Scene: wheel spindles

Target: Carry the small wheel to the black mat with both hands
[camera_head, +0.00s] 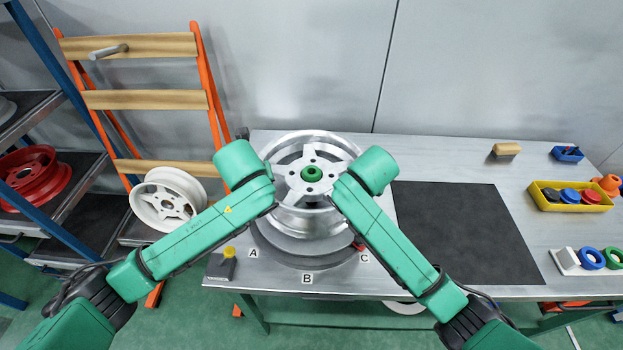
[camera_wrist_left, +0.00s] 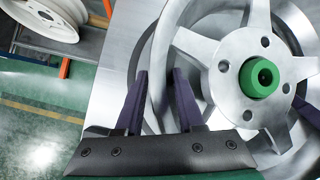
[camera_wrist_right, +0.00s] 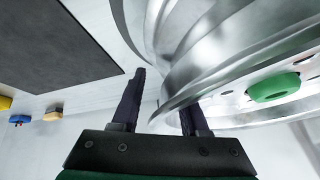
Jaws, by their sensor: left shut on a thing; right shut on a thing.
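A silver five-spoke wheel (camera_head: 312,222) with a green hub piece (camera_head: 312,174) is at the centre of the head view, over a round dark base marked A, B and C. My left gripper (camera_wrist_left: 160,78) is shut on the wheel's rim at its left side. My right gripper (camera_wrist_right: 163,90) is shut on the rim at its right side. In the head view my own wrists hide both sets of fingers. I cannot tell whether the wheel touches the base. The black mat (camera_head: 455,230) lies flat and bare on the table, right of the wheel.
Right of the mat are a yellow tray (camera_head: 545,203) of coloured pieces, blue and green rings (camera_head: 591,259) and a blue block (camera_head: 567,154). A brush (camera_head: 505,150) lies behind. A white wheel (camera_head: 140,207) and a red wheel (camera_head: 30,178) stand at left.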

